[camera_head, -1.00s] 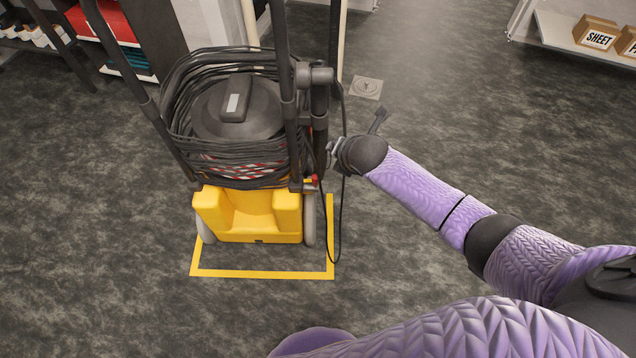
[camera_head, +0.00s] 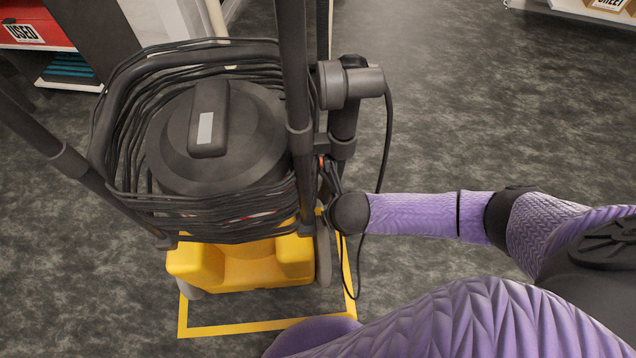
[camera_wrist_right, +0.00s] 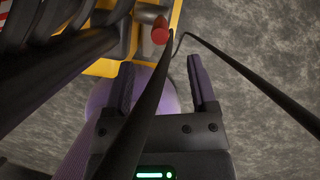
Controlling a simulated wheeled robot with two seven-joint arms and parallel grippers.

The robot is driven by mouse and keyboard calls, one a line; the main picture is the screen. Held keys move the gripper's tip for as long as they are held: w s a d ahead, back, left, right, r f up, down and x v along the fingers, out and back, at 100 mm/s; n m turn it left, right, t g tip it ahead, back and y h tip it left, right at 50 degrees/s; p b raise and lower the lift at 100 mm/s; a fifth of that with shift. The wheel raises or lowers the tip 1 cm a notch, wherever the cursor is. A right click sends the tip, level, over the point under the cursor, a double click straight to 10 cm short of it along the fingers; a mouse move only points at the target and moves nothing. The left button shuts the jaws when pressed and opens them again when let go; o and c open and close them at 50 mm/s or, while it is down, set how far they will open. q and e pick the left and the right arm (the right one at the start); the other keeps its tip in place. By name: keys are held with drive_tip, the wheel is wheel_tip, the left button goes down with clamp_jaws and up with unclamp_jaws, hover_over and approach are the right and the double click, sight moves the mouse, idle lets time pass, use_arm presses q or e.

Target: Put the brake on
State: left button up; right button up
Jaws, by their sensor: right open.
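The wheeled extraction machine (camera_head: 240,262) has a yellow base, a dark round drum and coiled black cable. In the right wrist view, a red-tipped knob (camera_wrist_right: 160,32), likely the brake lever, stands out beside the yellow body. My right gripper (camera_wrist_right: 160,78) is open, with the knob a little beyond its fingertips and roughly in line with the gap. A black cable crosses in front of the jaws. In the head view my right wrist is at the machine's right side and its fingers are mostly hidden. My left gripper is not in view.
Loose black cables (camera_head: 388,140) hang by the machine's right side, near my right wrist. A yellow floor outline (camera_head: 260,327) surrounds the base. A shelf with a red bin (camera_head: 35,25) stands at the back left. The floor to the right is clear.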

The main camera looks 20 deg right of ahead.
drive_tip(key=b+x, duration=0.8)
drive_tip(key=x, duration=0.1)
drive_tip(key=shift+f, duration=0.4)
drive_tip(key=shift+w+f, duration=0.1)
drive_tip(key=shift+f, duration=0.05)
drive_tip(key=shift+w, duration=0.1)
drive_tip(key=c, duration=0.4)
clamp_jaws()
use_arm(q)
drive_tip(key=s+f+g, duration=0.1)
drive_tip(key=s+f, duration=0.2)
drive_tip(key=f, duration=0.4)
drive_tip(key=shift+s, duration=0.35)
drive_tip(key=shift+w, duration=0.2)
